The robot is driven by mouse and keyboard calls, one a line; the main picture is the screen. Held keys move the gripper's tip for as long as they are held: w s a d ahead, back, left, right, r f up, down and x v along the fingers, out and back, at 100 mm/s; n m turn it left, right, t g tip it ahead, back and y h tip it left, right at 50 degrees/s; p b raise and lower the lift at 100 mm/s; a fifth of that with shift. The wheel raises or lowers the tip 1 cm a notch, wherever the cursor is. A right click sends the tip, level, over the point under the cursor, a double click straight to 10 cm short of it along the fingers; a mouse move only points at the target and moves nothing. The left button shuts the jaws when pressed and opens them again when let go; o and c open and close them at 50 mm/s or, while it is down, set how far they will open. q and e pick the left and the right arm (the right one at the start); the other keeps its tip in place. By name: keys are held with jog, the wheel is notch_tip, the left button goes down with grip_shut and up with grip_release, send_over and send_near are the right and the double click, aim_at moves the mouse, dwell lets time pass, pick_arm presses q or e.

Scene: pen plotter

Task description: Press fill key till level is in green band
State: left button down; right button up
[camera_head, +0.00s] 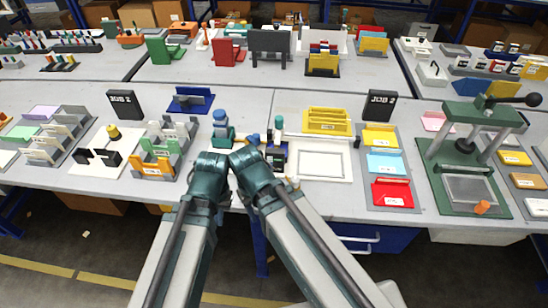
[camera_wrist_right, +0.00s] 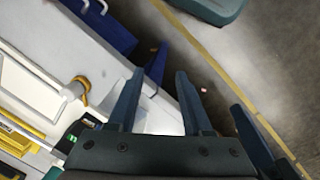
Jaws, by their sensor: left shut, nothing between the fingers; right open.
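A small dark device (camera_head: 278,158) with a lit screen stands near the table's front edge, right of centre in the head view. The level and the fill key are too small to make out. My right gripper (camera_wrist_right: 158,100) is open and empty in the right wrist view, over the table's front edge. In the head view it is mostly hidden behind my own arm.
A white framed panel (camera_head: 322,166) lies right of the device, with a yellow rack (camera_head: 327,120) behind it. A green press (camera_head: 470,150) stands at the far right.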

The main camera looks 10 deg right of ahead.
grip_shut()
dwell(1.5)
